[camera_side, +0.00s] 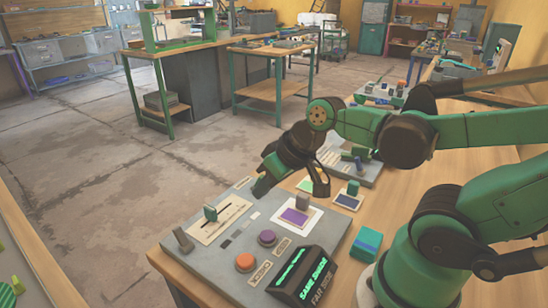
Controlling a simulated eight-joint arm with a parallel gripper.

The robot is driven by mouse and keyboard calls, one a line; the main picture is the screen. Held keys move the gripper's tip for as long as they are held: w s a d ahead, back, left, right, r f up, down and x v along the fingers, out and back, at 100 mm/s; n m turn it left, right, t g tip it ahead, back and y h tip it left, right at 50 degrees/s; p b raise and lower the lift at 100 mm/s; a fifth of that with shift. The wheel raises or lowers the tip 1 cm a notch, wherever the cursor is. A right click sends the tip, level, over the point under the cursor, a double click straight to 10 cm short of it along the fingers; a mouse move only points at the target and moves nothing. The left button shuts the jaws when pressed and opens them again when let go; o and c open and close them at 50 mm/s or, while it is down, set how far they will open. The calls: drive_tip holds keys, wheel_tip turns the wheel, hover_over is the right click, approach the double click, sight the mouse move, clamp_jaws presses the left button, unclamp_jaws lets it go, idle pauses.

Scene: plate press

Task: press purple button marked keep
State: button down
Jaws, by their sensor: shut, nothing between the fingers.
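The purple button (267,238) is a round domed button on the grey control panel (222,268). A small label plate (282,246) lies beside it, its lettering too small to read. My gripper (262,189) hangs above the far part of the panel, beyond the purple button in the picture. It is shut and empty, and it looks clear of the button. An orange button (245,262) sits just left of and nearer than the purple one, with its own label plate (260,273).
A black display box (303,275) with green lettering stands right of the buttons. A purple pad with a grey knob (302,203), a slider with a green handle (210,213) and a grey lever (183,240) are also on the panel. A teal block (366,244) sits on the wooden table.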

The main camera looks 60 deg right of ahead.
sight(263, 235)
drive_tip(key=shift+w+a+r+n+t+h, duration=0.1)
drive_tip(key=shift+w+r+n+t+h, duration=0.15)
drive_tip(key=shift+r, duration=0.3)
drive_tip(key=shift+w+a+r+n+t+h, duration=0.15)
drive_tip(key=shift+r+t+h, duration=0.15)
drive_tip(key=shift+r, duration=0.2)
drive_tip(key=shift+s+d, duration=0.1)
drive_tip(key=r+n+g, duration=0.1)
drive_tip(key=n+g, duration=0.1)
drive_tip(key=n, duration=0.4)
drive_tip(key=r+n+g, duration=0.1)
drive_tip(key=n+g, duration=0.2)
drive_tip(key=n, duration=0.3)
drive_tip(key=r+n+g, duration=0.1)
drive_tip(key=n+g, duration=0.1)
drive_tip(key=n, duration=0.4)
drive_tip(key=shift+s+a+r, duration=0.25)
drive_tip(key=shift+a+r, duration=0.05)
drive_tip(key=shift+r, duration=0.05)
wheel_tip(263, 235, down, 14)
